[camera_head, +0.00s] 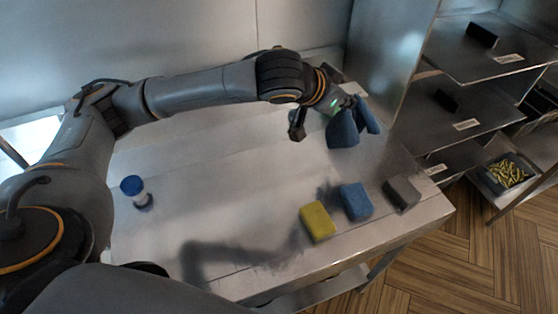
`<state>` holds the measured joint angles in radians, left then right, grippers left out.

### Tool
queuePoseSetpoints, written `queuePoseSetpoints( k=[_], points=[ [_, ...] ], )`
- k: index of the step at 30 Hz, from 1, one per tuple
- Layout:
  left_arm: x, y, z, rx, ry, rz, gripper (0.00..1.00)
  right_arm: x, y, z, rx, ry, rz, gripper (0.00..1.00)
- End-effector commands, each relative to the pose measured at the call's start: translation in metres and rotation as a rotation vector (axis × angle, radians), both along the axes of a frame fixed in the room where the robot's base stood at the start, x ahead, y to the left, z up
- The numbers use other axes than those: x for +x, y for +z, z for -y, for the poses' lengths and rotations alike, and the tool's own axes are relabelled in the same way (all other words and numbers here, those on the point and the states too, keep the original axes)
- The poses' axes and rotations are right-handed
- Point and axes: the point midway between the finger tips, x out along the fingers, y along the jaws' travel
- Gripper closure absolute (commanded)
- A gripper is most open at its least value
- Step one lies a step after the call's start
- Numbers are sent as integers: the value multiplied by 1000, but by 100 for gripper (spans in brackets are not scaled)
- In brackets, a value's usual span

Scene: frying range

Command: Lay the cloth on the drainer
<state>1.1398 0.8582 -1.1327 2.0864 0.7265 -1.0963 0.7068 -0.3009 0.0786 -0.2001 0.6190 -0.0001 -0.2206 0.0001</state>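The blue cloth (343,130) hangs in folds from my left gripper (350,108), above the right part of the steel table. The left gripper appears shut on the cloth; its fingertips are partly hidden by the folds. I cannot make out the drainer clearly; a grey edge (353,88) shows behind the gripper, mostly hidden by it and the cloth. My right gripper is not in view.
On the steel table (230,190) a yellow sponge (318,222), a blue sponge (356,202) and a grey block (402,194) stand near the front right edge. A blue-capped white container (133,187) stands at left. Shelves (470,115) stand at right. The table's middle is clear.

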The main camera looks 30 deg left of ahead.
Motion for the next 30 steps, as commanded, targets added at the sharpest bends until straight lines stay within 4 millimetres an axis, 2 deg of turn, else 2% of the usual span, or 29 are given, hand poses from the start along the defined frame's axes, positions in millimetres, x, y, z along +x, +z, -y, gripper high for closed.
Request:
queuePoseSetpoints(
  k=[1,3,9,14,18,24,30],
  points=[
    [13,18,4,19,-41,92,100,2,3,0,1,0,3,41],
    [27,42,10,55,-106,227,100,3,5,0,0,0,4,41],
    [51,111,30,206,-293,615,100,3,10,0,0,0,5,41],
    [52,158,48,373,-448,921,100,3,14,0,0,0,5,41],
    [42,189,66,543,-590,1178,100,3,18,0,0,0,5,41],
    [18,211,90,817,-808,1526,100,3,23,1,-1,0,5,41],
    [-8,204,107,1107,-1058,1839,100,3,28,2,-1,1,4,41]
  ],
)
